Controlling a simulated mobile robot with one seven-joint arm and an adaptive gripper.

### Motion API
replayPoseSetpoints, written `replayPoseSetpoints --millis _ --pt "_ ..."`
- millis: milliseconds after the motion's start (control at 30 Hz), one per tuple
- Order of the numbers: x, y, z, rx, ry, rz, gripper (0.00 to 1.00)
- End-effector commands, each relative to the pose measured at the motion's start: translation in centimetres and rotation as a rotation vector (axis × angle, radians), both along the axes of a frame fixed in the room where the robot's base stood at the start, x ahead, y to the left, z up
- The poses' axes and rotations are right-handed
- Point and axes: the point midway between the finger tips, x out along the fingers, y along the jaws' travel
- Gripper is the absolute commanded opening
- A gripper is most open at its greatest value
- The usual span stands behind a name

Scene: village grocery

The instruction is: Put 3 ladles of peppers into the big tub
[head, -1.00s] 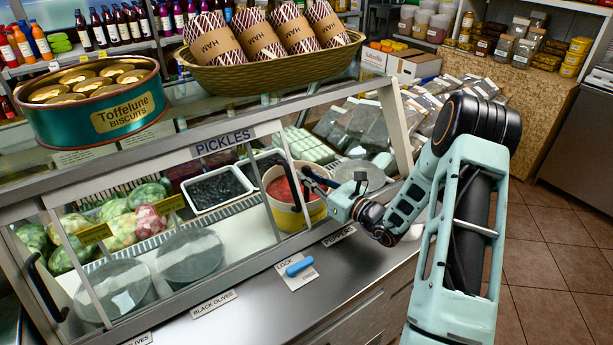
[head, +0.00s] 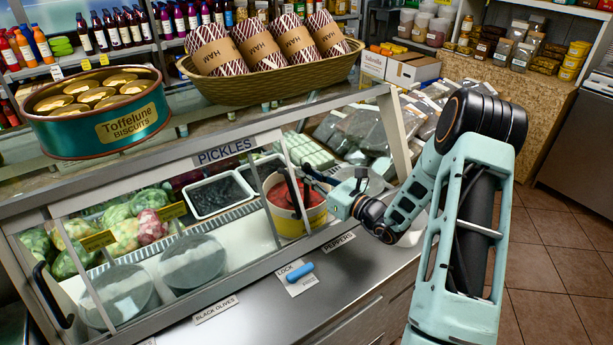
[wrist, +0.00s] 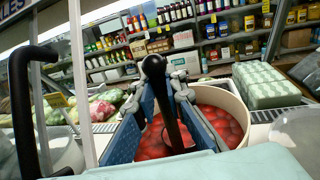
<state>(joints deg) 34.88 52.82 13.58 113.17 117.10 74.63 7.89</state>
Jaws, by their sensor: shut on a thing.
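A round cream-yellow tub (head: 317,216) of red peppers (head: 283,196) stands in the counter case behind the PEPPERS label. My gripper (head: 312,181) is over its right side. In the wrist view my gripper (wrist: 160,85) is shut on a black ladle handle (wrist: 168,112), which stands steeply between the blue-padded fingers. The handle reaches down towards the peppers, which show on both sides of the fingers; the ladle's bowl is hidden, so I cannot tell whether it is filled. I cannot tell which container is the big tub.
Two round lidded containers (head: 193,262) are at the front left. The glass frame and PICKLES rail (head: 224,152) run close above. A blue lock handle (head: 300,271) is on the steel front.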

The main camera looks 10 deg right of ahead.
Motion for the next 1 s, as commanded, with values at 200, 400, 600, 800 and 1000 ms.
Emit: replayPoseSetpoints --millis 200,400,600,800,1000 --pt "0.0 0.0 2.4 0.0 -0.001 0.0 0.0" --pt "0.0 0.0 4.2 -0.001 -0.001 0.0 0.0" --pt "0.0 0.0 5.9 0.0 0.0 0.0 0.0" --pt "0.0 0.0 7.7 0.0 -0.001 -0.001 0.0" --pt "0.0 0.0 8.1 0.0 0.0 0.0 0.0"
